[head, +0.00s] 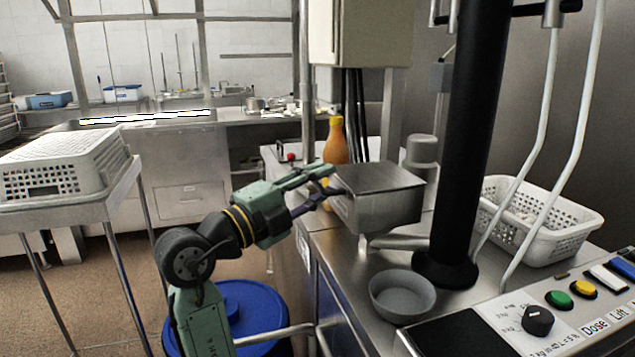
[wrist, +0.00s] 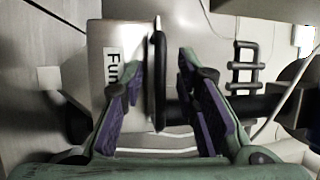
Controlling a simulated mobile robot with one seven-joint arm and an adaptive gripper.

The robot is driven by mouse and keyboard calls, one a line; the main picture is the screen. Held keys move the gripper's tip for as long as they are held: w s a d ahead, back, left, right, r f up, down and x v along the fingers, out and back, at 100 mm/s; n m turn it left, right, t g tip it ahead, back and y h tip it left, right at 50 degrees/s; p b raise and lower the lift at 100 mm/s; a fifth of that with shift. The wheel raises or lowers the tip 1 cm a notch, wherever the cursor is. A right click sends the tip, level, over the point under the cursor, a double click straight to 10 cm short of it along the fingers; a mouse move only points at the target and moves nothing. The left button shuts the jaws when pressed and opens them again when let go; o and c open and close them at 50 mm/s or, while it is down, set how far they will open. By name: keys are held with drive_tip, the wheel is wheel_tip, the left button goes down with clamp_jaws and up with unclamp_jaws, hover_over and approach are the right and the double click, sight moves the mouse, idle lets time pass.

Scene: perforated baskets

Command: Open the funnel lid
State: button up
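The funnel is a grey metal box (head: 380,211) on the steel counter, with its flat lid (head: 378,177) lying closed on top. In the wrist view the funnel's front (wrist: 108,45) carries a label starting with "Fun", partly covered by a finger. My gripper (head: 329,181) is at the left side of the funnel, close to the lid's edge. In the wrist view my gripper (wrist: 162,65) is open, with a dark upright bar (wrist: 158,85) between its fingers. That bar looks like the lid's edge or handle; I cannot tell whether a finger touches it.
A grey bowl (head: 402,296) stands in front of the funnel. A black column (head: 470,130) and a white perforated basket (head: 545,225) are to the right. An orange bottle (head: 336,142) stands behind my gripper. A control panel (head: 560,315) is at lower right.

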drive_tip(key=shift+c, duration=0.2)
clamp_jaws()
idle(0.6)
